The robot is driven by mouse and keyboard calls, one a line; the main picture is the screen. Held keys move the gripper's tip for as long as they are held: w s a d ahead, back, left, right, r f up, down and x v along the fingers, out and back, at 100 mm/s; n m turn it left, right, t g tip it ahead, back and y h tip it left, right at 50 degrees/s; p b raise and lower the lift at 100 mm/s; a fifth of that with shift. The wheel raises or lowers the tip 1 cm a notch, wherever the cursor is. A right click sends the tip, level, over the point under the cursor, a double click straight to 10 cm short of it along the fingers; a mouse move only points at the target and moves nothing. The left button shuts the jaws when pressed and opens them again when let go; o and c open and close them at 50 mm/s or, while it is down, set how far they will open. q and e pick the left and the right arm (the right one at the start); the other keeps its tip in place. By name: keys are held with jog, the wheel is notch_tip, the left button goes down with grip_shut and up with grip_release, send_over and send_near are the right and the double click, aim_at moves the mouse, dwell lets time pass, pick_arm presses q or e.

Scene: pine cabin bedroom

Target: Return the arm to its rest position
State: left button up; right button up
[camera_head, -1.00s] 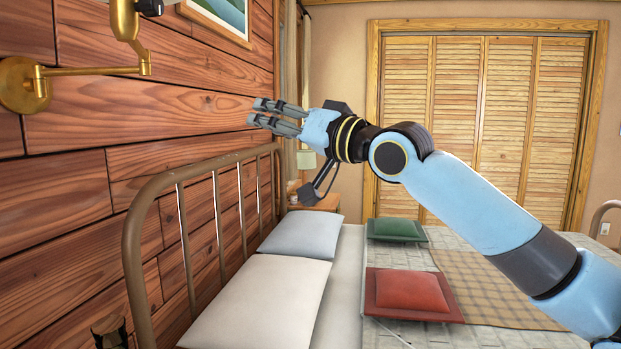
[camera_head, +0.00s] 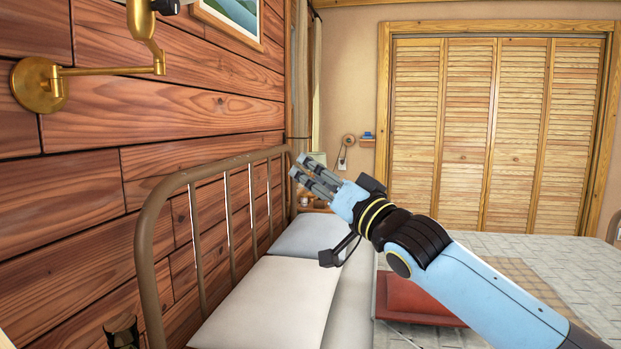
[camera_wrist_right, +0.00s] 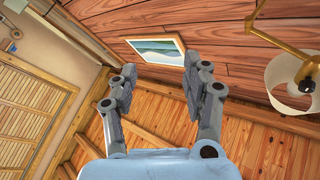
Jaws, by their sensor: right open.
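My right arm comes in from the lower right of the head view. Its gripper (camera_head: 314,178) points up and to the left, in front of the far end of the metal headboard and above the pillows. In the right wrist view the same gripper (camera_wrist_right: 164,88) has its two grey fingers spread apart with nothing between them. My left gripper does not show in either view.
A brass wall lamp (camera_head: 40,85) stands out from the plank wall at left. The metal headboard (camera_head: 160,196) runs along that wall. White pillows (camera_head: 270,300) and a red cushion (camera_head: 412,300) lie on the bed below my arm. Louvered doors (camera_head: 495,130) stand at the back.

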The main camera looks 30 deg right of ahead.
jog(key=s+d+f+m+g+h+b, duration=0.1)
jog(key=s+f+g, duration=0.25)
jog(key=f, duration=1.15)
jog(key=s+d+f+g+h, duration=0.1)
jog(key=s+f+g, duration=0.3)
jog(key=f, duration=1.1)
jog(key=s+d+f+m+g+h+b, duration=0.15)
jog(key=s+f, duration=0.35)
jog(key=f, duration=1)
jog(key=s+a+f+n+g, duration=0.25)
jog(key=s+f+g, duration=0.35)
jog(key=s+f, duration=1.45)
jog(key=s+a+f+n+g, duration=0.1)
jog(key=s+f+n+g, duration=0.1)
jog(key=s, duration=0.8)
jog(key=s+a+f+n+g, duration=0.1)
jog(key=s+f+n+g, duration=0.1)
jog(key=s, duration=0.9)
notch_tip(320, 180, down, 2)
jog(key=shift+s+a+f+n+g, duration=0.2)
jog(key=shift+s+a+n+g, duration=0.15)
jog(key=shift+g, duration=0.45)
